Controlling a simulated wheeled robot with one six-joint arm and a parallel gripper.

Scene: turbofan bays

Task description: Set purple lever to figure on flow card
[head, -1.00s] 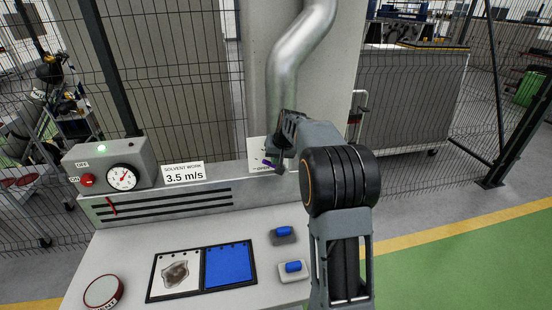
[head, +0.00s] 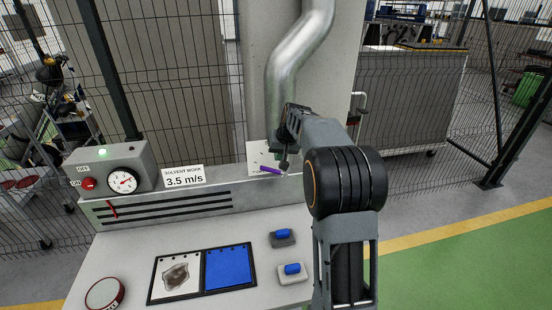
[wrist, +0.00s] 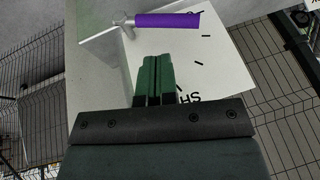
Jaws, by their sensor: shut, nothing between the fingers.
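The purple lever (head: 271,170) sits on a white scale plate (head: 256,154) at the foot of the silver duct. In the wrist view the purple handle (wrist: 168,20) points right from a grey pivot, across the plate (wrist: 215,62) with black ticks and partly hidden lettering. My gripper (wrist: 154,60) is shut and empty, its green fingertips below the handle in that view, apart from it. In the head view my gripper (head: 283,164) is beside the lever's right end. The flow card (head: 184,175) reads "SOLVENT WORK 3.5 m/s". The round gauge (head: 122,181) has a needle too small to read exactly.
A grey box (head: 108,163) with a lit green lamp and red button holds the gauge. The slotted ledge (head: 220,191) runs behind the bench (head: 140,240). A blue panel (head: 228,267), two blue-topped blocks and a round tin (head: 104,293) lie on it. Mesh fencing stands behind.

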